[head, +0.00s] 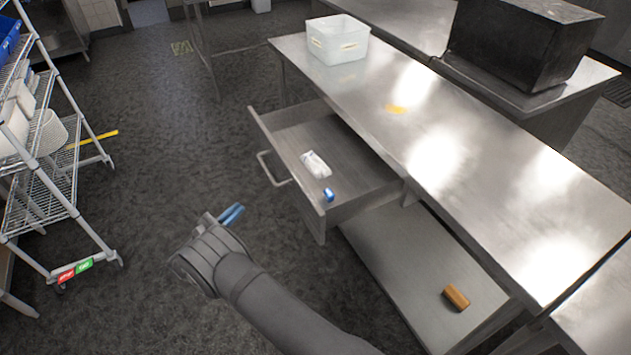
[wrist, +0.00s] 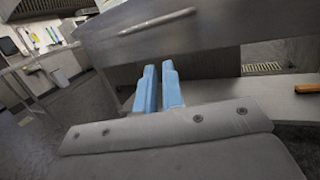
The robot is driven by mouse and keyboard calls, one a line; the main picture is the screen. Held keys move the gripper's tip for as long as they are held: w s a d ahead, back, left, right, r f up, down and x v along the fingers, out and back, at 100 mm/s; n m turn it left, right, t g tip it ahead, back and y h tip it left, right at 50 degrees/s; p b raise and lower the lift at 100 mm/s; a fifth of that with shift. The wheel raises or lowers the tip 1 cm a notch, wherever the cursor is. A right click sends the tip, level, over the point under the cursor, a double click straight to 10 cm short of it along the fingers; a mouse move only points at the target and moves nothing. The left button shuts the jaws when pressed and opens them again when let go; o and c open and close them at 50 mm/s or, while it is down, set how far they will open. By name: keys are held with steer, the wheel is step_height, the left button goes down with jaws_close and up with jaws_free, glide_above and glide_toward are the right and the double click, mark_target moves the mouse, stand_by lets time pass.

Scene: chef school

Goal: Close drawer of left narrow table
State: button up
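The drawer (head: 285,183) of the steel narrow table (head: 440,165) is pulled far out, toward the left in the head view. A white packet (head: 316,164) and a small blue item (head: 329,195) lie in it. Its bar handle (head: 268,168) is on the outer face; the handle also shows in the wrist view (wrist: 157,21). My gripper (head: 232,213) is outside the drawer, to the left of and below its front in the head view, apart from it. In the wrist view, the blue fingers (wrist: 158,88) stand close together with a narrow gap and nothing visible between them, below the handle.
A white bin (head: 338,42) and a yellow item (head: 396,108) are on the tabletop. A brown block (head: 456,297) lies on the lower shelf (head: 415,265). A wire rack (head: 50,170) stands at the left. The floor between rack and drawer is mostly clear.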

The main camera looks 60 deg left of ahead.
steer(key=shift+w+d+r+m+y, duration=0.15)
steer(key=shift+d+r+m+y, duration=0.3)
steer(key=shift+m+y, duration=0.3)
jaws_close()
steer(key=w+d+r+m+g+y, duration=0.1)
steer(key=w+d+m+g+y, duration=0.15)
steer(key=d+m, duration=0.35)
steer(key=w+d+r+m+g+y, duration=0.1)
steer(key=d+r+m+g+y, duration=0.1)
steer(key=d+m+g, duration=0.4)
steer(key=shift+w+a+f+n+t, duration=0.1)
steer(key=shift+w+a+t, duration=0.3)
steer(key=shift+w+a, duration=1.05)
steer(key=shift+w+a+r+n+t, duration=0.15)
steer(key=shift+w+a+t, duration=0.4)
steer(key=shift+w, duration=1.75)
steer(key=shift+w+a+f+n+t, duration=0.15)
steer(key=shift+w+a+t, duration=0.15)
steer(key=shift+w+a, duration=1.15)
steer(key=shift+w+d, duration=0.4)
steer(key=shift+w, duration=0.1)
steer(key=w, duration=2.6)
steer(key=shift+w, duration=1.15)
